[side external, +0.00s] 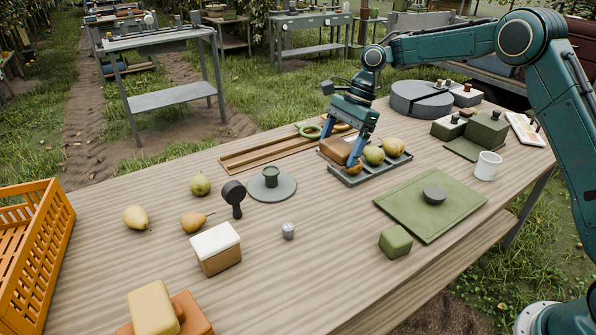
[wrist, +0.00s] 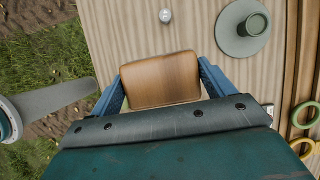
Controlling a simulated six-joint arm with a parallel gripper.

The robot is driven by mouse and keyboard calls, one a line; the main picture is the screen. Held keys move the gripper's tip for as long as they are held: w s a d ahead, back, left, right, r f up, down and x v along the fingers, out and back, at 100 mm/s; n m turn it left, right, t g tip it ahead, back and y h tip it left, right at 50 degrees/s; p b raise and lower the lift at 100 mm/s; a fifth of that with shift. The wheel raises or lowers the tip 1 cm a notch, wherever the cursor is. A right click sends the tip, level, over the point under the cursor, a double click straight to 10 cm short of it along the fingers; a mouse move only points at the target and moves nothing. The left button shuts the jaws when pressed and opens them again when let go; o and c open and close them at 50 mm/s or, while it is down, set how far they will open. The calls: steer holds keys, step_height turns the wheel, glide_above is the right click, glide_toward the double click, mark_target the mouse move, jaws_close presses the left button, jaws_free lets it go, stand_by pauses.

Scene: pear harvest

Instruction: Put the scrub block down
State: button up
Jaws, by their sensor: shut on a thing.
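The scrub block (side external: 333,150) is a brown wooden block with rounded corners. My gripper (side external: 342,148) is shut on it, with one blue finger on each side. In the wrist view, the block (wrist: 160,79) sits level between the fingers (wrist: 160,84), its broad brown face showing and a pale strip along its near edge. In the side view it overlaps the left end of a dark grey tray (side external: 362,174). I cannot tell how far it is above the tray or table, and its underside is hidden.
Pears (side external: 392,146) lie on the tray, right beside the block. A wooden rack (side external: 262,154) lies behind to the left. A grey-green disc with a knob (side external: 283,190) and a small metal cup (side external: 288,231) stand nearer. Bare tabletop (side external: 325,260) lies in front, left of a green mat (side external: 410,220).

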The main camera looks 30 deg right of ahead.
steer(key=s+a, duration=0.9)
steer(key=s, duration=0.3)
steer(key=shift+s, duration=0.15)
steer(key=shift+f, duration=0.15)
step_height(320, 180, down, 16)
steer(key=shift+f, duration=0.1)
steer(key=shift+f, duration=1.85)
steer(key=shift+f, duration=0.1)
